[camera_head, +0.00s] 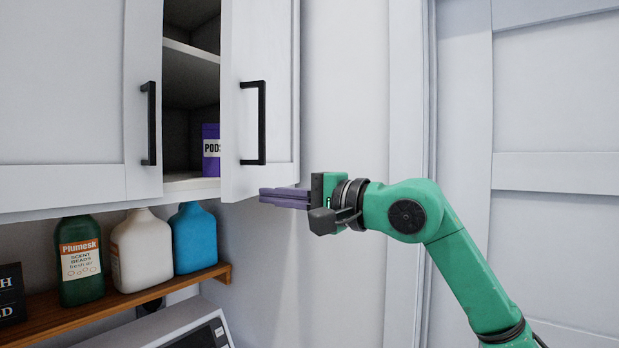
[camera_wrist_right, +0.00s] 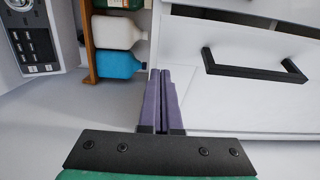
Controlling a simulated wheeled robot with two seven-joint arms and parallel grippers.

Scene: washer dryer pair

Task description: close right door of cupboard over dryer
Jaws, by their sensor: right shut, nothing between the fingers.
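The white right cupboard door (camera_head: 276,60) with a black bar handle (camera_head: 261,122) stands ajar. A gap to its left shows the dark cupboard inside (camera_head: 190,80). In the right wrist view the white door (camera_wrist_right: 225,100) and its black handle (camera_wrist_right: 255,70) show at the right. My right gripper (camera_head: 264,197) is shut and empty, near the door's lower right edge and pointing left. Its purple fingers also show in the right wrist view (camera_wrist_right: 161,73); I cannot tell whether they touch the door. My left gripper is not in view.
The left cupboard door (camera_head: 60,90) is to the left. A purple pods box (camera_head: 211,150) stands inside. Below, a wooden shelf (camera_head: 120,305) holds a green bottle (camera_head: 80,262), a white bottle (camera_head: 142,252) and a blue bottle (camera_head: 193,239). Bare wall (camera_head: 345,90) lies right of the cupboard.

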